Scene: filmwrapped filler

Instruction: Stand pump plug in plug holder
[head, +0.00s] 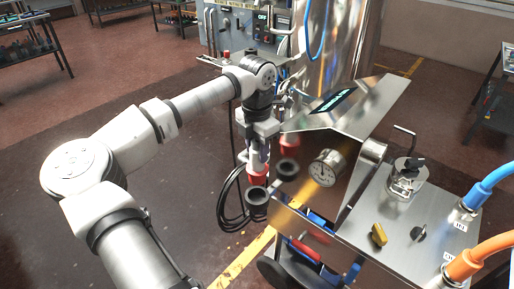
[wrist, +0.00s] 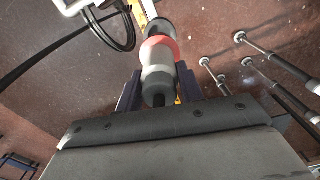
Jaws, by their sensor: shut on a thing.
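The pump plug (head: 257,174), red below and pale above, hangs roughly upright in my gripper (head: 258,150), which is shut on it. A black round cup, apparently the plug holder (head: 257,204), is just below the plug in the head view, beside the shiny machine wall. I cannot tell whether the plug touches or enters it. In the wrist view the plug (wrist: 158,55) lies between the two fingers of my gripper (wrist: 158,88), with its red band and a dark far end showing.
The steel machine (head: 405,215) stands right, with a pressure gauge (head: 327,168), knobs and blue and orange hoses. A second red shape and dark ring on its wall look like reflections. A looped black cable (head: 231,200) hangs beside the plug. Floor at left is free.

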